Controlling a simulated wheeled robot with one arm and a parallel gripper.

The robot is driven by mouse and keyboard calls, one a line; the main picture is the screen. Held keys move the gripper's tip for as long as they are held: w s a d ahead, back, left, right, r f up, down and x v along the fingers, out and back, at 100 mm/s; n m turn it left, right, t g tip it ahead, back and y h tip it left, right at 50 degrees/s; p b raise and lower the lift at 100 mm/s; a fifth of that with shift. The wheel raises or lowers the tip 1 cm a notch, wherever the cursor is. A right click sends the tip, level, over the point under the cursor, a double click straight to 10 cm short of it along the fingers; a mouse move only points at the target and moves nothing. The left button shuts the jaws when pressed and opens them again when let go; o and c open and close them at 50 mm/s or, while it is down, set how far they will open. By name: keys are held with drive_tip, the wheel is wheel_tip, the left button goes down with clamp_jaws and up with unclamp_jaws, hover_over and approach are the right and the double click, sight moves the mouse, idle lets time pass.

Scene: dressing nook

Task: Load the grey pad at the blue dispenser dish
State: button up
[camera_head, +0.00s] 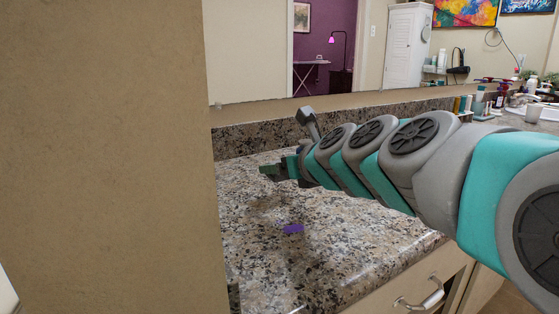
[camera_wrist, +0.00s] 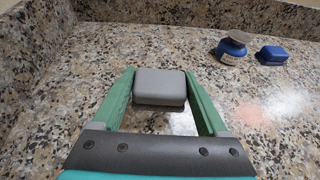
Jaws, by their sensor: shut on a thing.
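My gripper (camera_wrist: 160,92) has green fingers and is shut on a grey pad (camera_wrist: 160,84), a rounded grey block held between the fingertips. In the wrist view, a round blue container with a pale label (camera_wrist: 232,47) and a low blue block with rounded edges (camera_wrist: 275,55) sit side by side on the counter, right of and beyond the pad, apart from it. I cannot tell for sure which of them is the dispenser dish. In the head view, my gripper (camera_head: 268,171) is over the counter near its left end; the pad and the blue things cannot be made out there.
The speckled granite counter (camera_head: 330,255) has a low backsplash (camera_head: 238,142). A beige wall (camera_head: 100,150) closes off the left. Several bottles (camera_head: 480,103) stand far right. Much counter around the gripper is clear.

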drive_tip(key=shift+d+r, duration=0.1)
drive_tip(key=shift+r, duration=0.1)
drive_tip(key=w+d+r+p, duration=0.2)
drive_tip(key=w+r+p, duration=0.2)
drive_tip(key=w, duration=0.3)
wheel_tip(320, 180, up, 4)
drive_tip(key=p, duration=0.6)
hover_over(308, 141)
drive_tip(key=s, duration=0.1)
drive_tip(key=shift+s+a+f, duration=0.15)
drive_tip(key=shift+f, duration=0.05)
drive_tip(key=shift+w+f, duration=0.15)
drive_tip(key=shift+w, duration=0.25)
drive_tip(key=shift+f+b, duration=0.4)
drive_tip(key=shift+f, duration=0.35)
wheel_tip(308, 141, down, 4)
drive_tip(key=b, duration=0.5)
drive_tip(key=shift+f+b, duration=0.2)
drive_tip(key=shift+b, duration=0.1)
drive_tip(key=shift+f+b, duration=0.3)
drive_tip(key=shift+f, duration=0.65)
